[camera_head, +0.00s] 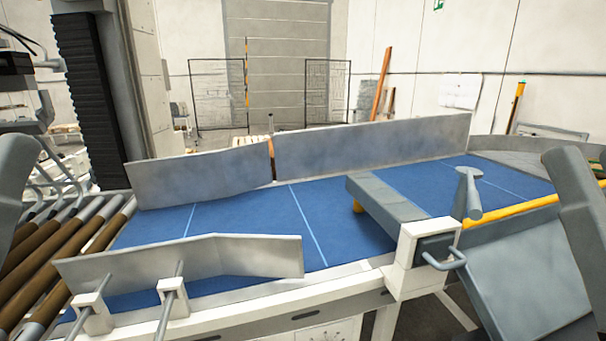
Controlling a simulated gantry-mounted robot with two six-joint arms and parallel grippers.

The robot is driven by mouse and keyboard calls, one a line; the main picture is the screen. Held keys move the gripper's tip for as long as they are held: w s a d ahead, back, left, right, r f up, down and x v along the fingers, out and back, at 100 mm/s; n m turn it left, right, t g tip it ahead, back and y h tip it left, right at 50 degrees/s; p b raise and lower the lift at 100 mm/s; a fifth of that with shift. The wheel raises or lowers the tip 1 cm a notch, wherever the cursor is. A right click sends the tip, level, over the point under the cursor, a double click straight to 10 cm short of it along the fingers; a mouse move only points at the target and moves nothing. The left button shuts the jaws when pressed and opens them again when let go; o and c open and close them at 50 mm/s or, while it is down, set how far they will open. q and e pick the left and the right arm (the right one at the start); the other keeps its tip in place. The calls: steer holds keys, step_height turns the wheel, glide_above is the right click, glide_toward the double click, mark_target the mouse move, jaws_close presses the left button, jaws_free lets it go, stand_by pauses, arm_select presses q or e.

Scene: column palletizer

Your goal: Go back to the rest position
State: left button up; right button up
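Neither of my grippers shows in the head view. A grey rounded shape at the left edge and another at the right edge look like links of my arms, and their far ends are out of the frame. I cannot tell what either gripper holds. The blue conveyor belt (250,217) in front of me is empty.
Metal guide plates stand along the belt's far side (370,145) and near side (190,262). A grey bar (385,198) juts over the belt from a white bracket (418,247). Brown and grey rollers (60,245) lie at left. A sloped grey panel (530,275) stands at right.

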arm_select(q)
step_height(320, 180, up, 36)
steer(key=p, duration=3.2)
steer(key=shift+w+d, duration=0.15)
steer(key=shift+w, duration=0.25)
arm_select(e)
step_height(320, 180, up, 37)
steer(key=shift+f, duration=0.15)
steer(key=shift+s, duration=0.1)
